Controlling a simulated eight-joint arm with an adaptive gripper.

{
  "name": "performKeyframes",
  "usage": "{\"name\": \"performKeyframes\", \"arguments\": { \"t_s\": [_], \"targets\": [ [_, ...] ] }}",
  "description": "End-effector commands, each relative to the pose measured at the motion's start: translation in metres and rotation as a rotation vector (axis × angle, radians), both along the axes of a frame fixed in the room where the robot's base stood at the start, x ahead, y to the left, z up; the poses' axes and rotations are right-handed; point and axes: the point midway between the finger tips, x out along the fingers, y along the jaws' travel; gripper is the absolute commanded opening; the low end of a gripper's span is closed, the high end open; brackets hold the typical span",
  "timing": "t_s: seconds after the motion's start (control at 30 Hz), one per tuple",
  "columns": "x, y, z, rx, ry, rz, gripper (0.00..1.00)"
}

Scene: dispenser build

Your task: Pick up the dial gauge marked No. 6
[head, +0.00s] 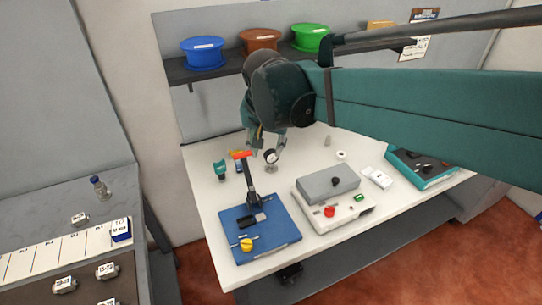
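A small round gauge with a white face and dark rim (271,156) is at the back of the white table, just behind the blue fixture. Its marking is too small to read, so I cannot tell whether it is No. 6. My gripper (268,142) points down right above this gauge. Its fingers look spread apart, with the gauge at or just below their tips. I cannot tell whether they touch it.
On the white table (213,200) stand a blue fixture (285,236) with a dark, red-topped lever, a grey box unit (313,210) and a teal device (405,172). A teal tool (220,170) lies left of the gauge. Spools line the shelf (233,69) behind.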

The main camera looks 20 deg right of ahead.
Motion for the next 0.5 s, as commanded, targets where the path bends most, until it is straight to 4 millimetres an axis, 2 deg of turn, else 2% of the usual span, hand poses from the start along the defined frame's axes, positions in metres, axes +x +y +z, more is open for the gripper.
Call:
{"name": "performKeyframes", "arguments": {
  "t_s": [0.13,0.5],
  "targets": [
    [0.019,-0.005,0.005,0.005,0.02,-0.081,0.32],
    [0.06,-0.017,0.002,0.012,0.057,-0.297,0.32]
  ]
}}
